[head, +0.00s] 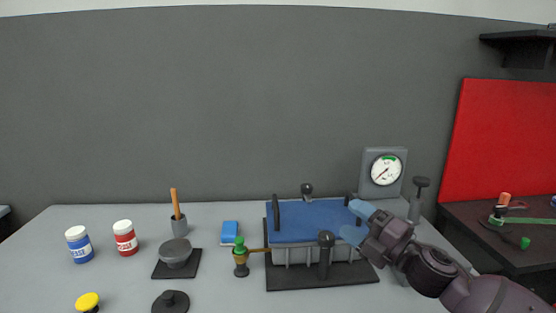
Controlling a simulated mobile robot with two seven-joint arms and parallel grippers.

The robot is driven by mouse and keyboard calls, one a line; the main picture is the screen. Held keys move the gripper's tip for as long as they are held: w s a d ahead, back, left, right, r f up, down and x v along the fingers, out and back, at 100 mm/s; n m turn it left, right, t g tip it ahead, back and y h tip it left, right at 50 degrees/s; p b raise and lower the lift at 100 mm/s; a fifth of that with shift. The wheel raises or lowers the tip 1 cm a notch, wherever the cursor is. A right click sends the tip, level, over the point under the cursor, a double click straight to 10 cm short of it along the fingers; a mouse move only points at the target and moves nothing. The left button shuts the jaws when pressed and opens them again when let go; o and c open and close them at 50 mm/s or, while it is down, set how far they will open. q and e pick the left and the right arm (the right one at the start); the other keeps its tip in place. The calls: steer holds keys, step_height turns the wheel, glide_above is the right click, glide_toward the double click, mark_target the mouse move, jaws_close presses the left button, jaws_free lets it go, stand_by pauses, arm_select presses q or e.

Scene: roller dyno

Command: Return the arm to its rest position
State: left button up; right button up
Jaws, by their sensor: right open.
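My right arm comes in from the lower right. My right gripper (354,222) has light blue fingers that are spread apart. It is over the right end of a blue-topped fixture (300,222) on a black base (318,280). No object shows between the fingers; whether they touch the fixture I cannot tell. My left gripper is not in view.
A pressure gauge (386,169) stands behind the gripper, with a dark-knobbed post (420,190) beside it. Left on the grey table (130,285) are a blue jar (80,247), a red jar (126,240) and a grey bowl (175,251). A red panel (505,140) stands right.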

steer(key=s+d+f+m+t+h, duration=0.1)
steer(key=s+d+f+m+h, duration=0.3)
steer(key=f+m, duration=0.5)
steer(key=s+d+f+m+t+h, duration=0.1)
steer(key=s+d+f+m+h, duration=0.1)
steer(key=s+f+m+h, duration=0.6)
steer(key=s+d+f+m+g+h, duration=0.1)
steer(key=s+f+m, duration=0.3)
steer(key=s+f, duration=0.5)
steer(key=s+d+f+m+g+h, duration=0.1)
steer(key=s+d+f+m+g, duration=0.3)
steer(key=s+f, duration=0.6)
steer(key=shift+s+d+m+h, duration=0.3)
steer(key=shift+s+m, duration=0.4)
steer(key=shift+s, duration=0.05)
